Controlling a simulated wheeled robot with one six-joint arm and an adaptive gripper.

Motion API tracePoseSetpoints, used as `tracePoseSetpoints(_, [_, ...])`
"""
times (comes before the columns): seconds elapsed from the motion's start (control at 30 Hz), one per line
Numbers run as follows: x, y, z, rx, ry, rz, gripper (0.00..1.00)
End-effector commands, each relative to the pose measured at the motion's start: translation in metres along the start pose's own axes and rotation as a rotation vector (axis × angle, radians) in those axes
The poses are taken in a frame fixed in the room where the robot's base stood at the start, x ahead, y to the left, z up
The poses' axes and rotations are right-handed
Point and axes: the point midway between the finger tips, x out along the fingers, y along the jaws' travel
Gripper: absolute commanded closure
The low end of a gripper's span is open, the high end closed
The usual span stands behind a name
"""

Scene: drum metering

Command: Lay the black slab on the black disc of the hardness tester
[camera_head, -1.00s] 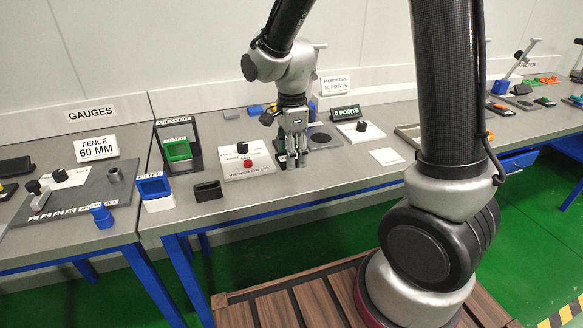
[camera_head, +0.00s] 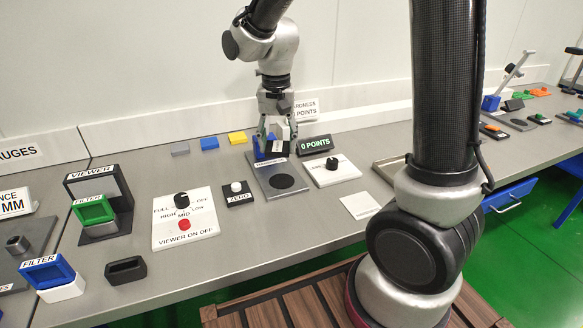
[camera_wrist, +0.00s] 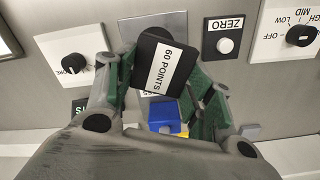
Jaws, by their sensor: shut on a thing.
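The black slab (camera_wrist: 157,65), labelled "60 POINTS", is held between the fingers of my gripper (camera_wrist: 158,75) in the wrist view. In the head view my gripper (camera_head: 277,135) points down over the back end of the hardness tester's grey plate (camera_head: 265,172), beside its blue part (camera_head: 260,152). The slab is hard to make out there. The black disc (camera_head: 283,182) lies bare on the front half of the plate, nearer the viewer than my gripper. In the wrist view the slab covers part of the plate (camera_wrist: 150,25).
A "0 POINTS" display (camera_head: 316,146) and a white knob panel (camera_head: 331,170) stand right of the tester. A ZERO button box (camera_head: 237,193) is on its left. Yellow (camera_head: 237,137), blue (camera_head: 209,143) and grey (camera_head: 180,148) blocks lie behind. A white card (camera_head: 360,205) lies at front right.

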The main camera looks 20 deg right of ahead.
Motion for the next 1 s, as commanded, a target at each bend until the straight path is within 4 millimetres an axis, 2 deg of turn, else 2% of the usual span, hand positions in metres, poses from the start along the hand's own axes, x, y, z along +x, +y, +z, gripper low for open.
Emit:
tracePoseSetpoints(0.2, [-0.001,0.000,0.001,-0.303,-0.004,0.003,0.71])
tracePoseSetpoints(0.33, [0.003,0.001,0.001,-0.392,-0.006,0.004,0.71])
tracePoseSetpoints(0.6, [0.052,0.001,0.002,-0.415,-0.008,0.005,0.71])
tracePoseSetpoints(1.0, [0.099,0.001,0.002,-0.414,-0.006,0.004,0.71])
